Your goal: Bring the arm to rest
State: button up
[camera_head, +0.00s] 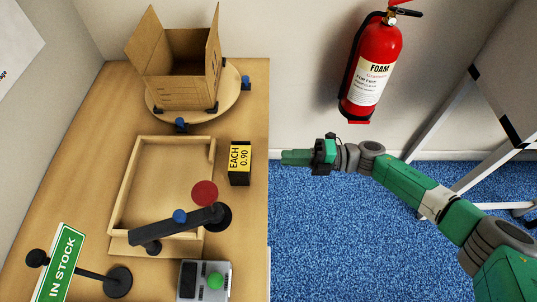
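My arm, green and grey, reaches in from the lower right in the head view. My gripper (294,157) is at its end, pointing left, beyond the right edge of the wooden table (80,155) and above the blue carpet. It appears to hold nothing and touches nothing that I can see. The fingers are small and seen from the side, so I cannot tell whether they are open or shut.
An open carton (180,65) stands on a round wooden turntable (232,100). A wooden tray (122,190), a black and yellow price block (240,163), a green-button box (205,280) and an IN STOCK sign (62,265) are on the table. A fire extinguisher (370,65) hangs behind.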

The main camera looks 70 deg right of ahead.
jog(key=v, duration=0.2)
jog(key=shift+s+d, duration=0.1)
jog(key=shift+s, duration=0.3)
